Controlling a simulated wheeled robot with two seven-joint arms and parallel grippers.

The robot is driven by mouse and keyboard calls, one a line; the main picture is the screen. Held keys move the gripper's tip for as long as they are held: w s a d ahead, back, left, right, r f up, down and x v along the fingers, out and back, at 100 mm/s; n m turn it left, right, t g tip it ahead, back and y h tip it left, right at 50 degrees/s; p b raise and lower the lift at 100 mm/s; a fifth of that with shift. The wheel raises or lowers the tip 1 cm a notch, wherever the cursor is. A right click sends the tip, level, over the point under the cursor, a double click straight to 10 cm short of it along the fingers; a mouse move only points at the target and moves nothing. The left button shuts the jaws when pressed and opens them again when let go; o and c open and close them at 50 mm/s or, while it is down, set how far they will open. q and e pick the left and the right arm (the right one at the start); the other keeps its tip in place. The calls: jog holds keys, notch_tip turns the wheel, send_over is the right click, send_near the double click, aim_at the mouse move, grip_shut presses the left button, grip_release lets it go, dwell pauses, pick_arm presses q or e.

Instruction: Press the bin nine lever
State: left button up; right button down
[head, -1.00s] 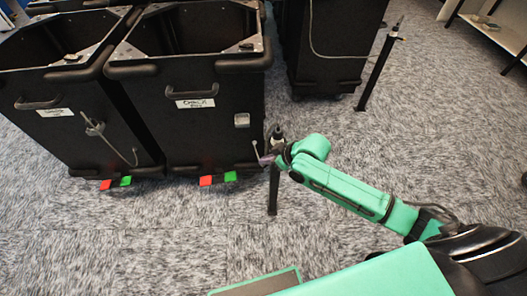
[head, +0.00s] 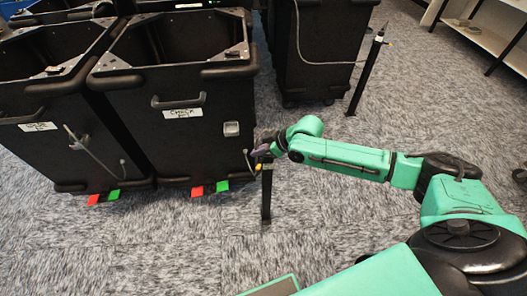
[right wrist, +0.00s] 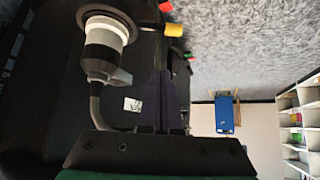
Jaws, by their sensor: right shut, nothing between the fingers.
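My right gripper (head: 261,153) is shut and empty, at the top of a thin black post (head: 266,195) beside the right front bin (head: 180,140). It covers the post's top in the head view. A small yellow piece (head: 257,167) shows just below it. In the right wrist view, the closed dark fingers (right wrist: 164,95) point up the picture. A black and white cylindrical fitting (right wrist: 104,45) with a grey arm shows left of them, and a yellow piece (right wrist: 174,30) near their tips. I cannot tell whether the fingers touch the fitting. The bin labels are too blurred to read surely. My left gripper is not in view.
Another black bin (head: 50,135) stands at left, and one more (head: 318,55) behind. A second thin post (head: 366,75) stands at the back right. Red and green tabs (head: 209,188) lie at the bins' feet. The carpet in front is clear.

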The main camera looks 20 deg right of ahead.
aim_at(259, 164)
jog(key=x, duration=0.6)
jog(key=s+d, duration=0.3)
jog(key=shift+s+f+p, duration=0.1)
jog(key=shift+f+p, duration=0.05)
jog(key=shift+p, duration=0.2)
